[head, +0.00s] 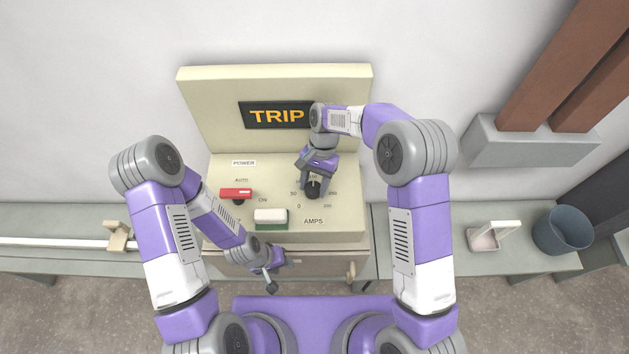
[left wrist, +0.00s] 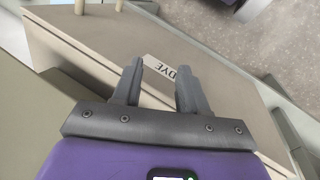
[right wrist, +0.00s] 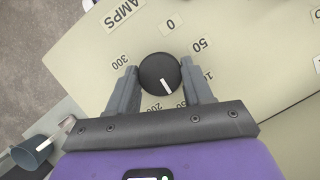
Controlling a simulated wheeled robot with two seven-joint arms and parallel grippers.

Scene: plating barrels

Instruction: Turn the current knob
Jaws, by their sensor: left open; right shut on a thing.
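The current knob (head: 313,189) is black and round, above the AMPS label on the sloped cream panel (head: 345,215). My right gripper (head: 316,178) reaches down onto it with a finger on each side, shut on it. In the right wrist view the knob (right wrist: 158,74) sits between the fingers, its white pointer line directed toward the gripper's palm, near a partly hidden scale number. The 0, 50 and 300 marks show clear of the fingers. My left gripper (head: 270,280) is open and empty, low in front of the cabinet; its fingers (left wrist: 157,75) show apart.
A red switch handle (head: 236,193) and a white-and-green block (head: 271,218) are on the panel left of the knob. A lit TRIP sign (head: 277,115) is behind.

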